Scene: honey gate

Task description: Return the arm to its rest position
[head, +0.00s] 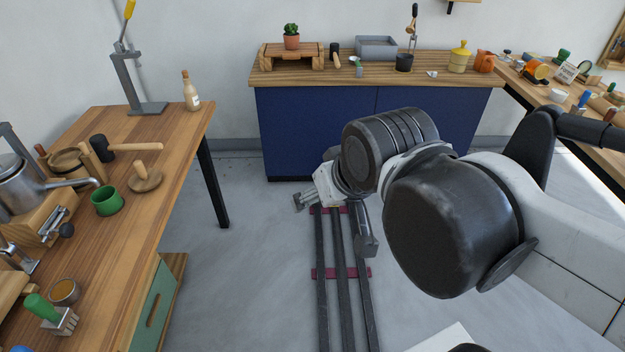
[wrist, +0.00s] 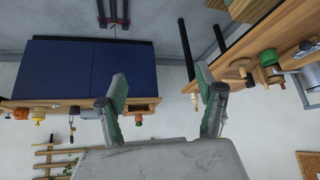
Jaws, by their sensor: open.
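My arm reaches across the right half of the head view, over open floor. In the wrist view my gripper (wrist: 162,86) has its two green-grey fingers spread wide apart, with nothing between them. In the head view my gripper is partly hidden behind my own dark wrist joint, above the floor rails and in front of the blue cabinet (head: 315,130). It touches no object that I can see. The wrist view is upside down, with the cabinet (wrist: 85,68) on the left.
Dark floor rails (head: 321,290) run below the arm. Another cluttered table (head: 540,92) is at right.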

